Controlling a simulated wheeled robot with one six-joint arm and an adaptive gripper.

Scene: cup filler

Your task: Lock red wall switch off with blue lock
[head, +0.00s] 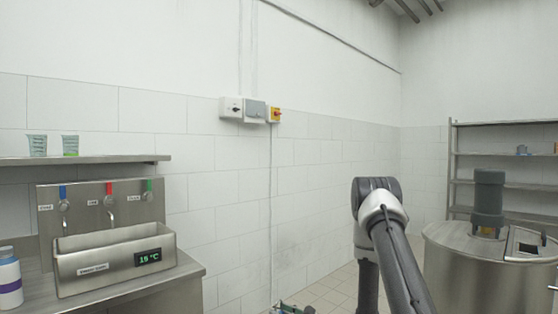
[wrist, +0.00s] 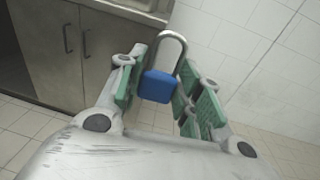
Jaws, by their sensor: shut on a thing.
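The red wall switch (head: 276,115) is a small yellow box with a red knob, on the wall at the right end of a row of boxes. In the wrist view, my gripper (wrist: 166,92) is shut on the blue lock (wrist: 157,86), between green-padded fingers. The lock's metal shackle (wrist: 174,42) points up and looks closed, but I cannot be sure. In the head view, part of my gripper (head: 294,309) shows at the bottom edge, low and far below the switch. The lock cannot be made out there.
A white switch box (head: 231,108) and a grey box (head: 254,111) sit left of the red switch. A steel counter with a tap basin (head: 115,262) stands at left. A steel vat (head: 480,265) and shelves (head: 500,153) stand at right. The wall below the switch is clear.

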